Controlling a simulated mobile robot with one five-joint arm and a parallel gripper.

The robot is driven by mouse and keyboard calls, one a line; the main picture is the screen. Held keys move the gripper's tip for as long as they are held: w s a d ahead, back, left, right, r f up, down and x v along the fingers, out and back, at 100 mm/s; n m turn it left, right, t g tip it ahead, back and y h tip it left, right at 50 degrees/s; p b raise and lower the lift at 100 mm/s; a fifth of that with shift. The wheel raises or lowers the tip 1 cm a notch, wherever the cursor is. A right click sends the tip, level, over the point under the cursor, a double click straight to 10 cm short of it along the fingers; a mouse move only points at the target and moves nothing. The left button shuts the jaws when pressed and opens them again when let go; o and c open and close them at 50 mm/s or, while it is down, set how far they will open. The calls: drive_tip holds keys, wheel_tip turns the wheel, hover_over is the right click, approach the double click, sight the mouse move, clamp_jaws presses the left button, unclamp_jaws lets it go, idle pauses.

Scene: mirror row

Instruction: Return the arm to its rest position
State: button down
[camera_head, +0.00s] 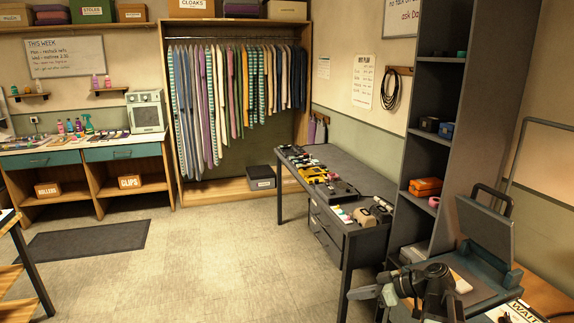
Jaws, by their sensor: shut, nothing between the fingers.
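My arm (432,285) shows at the bottom right, dark and bent, in front of the grey shelf unit and the desk's near end. My gripper (366,292) points left at the arm's end, beside the near leg of the dark desk. It is shut and empty. It is small in this view, so fine detail of the fingers is hard to see. The lower part of my arm is cut off by the bottom edge.
A dark desk (372,183) with several small items stands left of a tall grey shelf unit (448,120). A teal-and-grey device (487,228) sits close by my arm. A clothes rack (232,90) is at the back. The tiled floor (200,260) is clear.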

drive_tip(key=s+a+f+m+g+h+p, duration=0.1)
drive_tip(key=s+a+f+g+h+p, duration=0.15)
drive_tip(key=a, duration=0.65)
drive_tip(key=s+a+f+m+g+h+p, duration=0.1)
drive_tip(key=s+a+f+g+h, duration=0.25)
drive_tip(key=a, duration=0.45)
drive_tip(key=s+d+f+m+h, duration=0.1)
drive_tip(key=d+m+h, duration=0.3)
drive_tip(key=d+m, duration=0.4)
drive_tip(key=shift+s+f+b, duration=0.2)
drive_tip(key=shift+s+b, duration=0.15)
drive_tip(key=shift+s, duration=0.1)
